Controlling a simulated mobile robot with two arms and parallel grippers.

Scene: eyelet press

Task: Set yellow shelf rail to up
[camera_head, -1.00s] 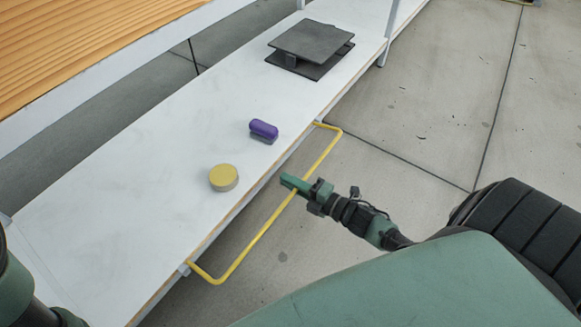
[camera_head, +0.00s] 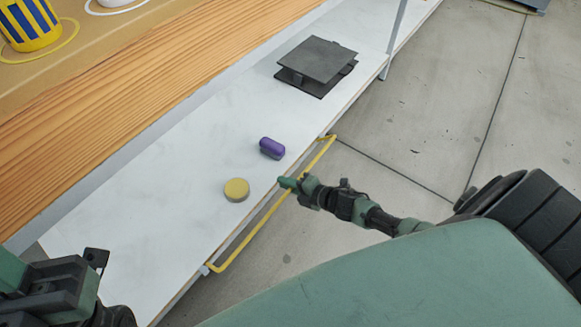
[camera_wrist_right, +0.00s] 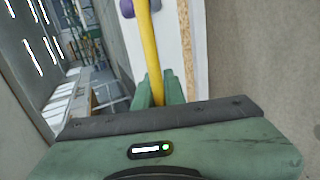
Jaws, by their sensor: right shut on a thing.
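The yellow shelf rail (camera_head: 259,228) is a bent bar hinged at two points on the front edge of the white shelf (camera_head: 150,215). My right gripper (camera_head: 288,183) is shut on the middle of its long bar. In the right wrist view the rail (camera_wrist_right: 149,45) runs up from between the green fingers (camera_wrist_right: 160,90). In the head view the rail lies close along the shelf edge. Part of my left arm shows at the lower left of the head view; its fingertips cannot be made out.
On the shelf stand a yellow round puck (camera_head: 236,190), a purple capsule-like block (camera_head: 272,148) and a dark two-plate stand (camera_head: 318,62). A wooden surface (camera_head: 130,95) with a striped yellow bucket (camera_head: 30,24) lies above left. Concrete floor is open at the right.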

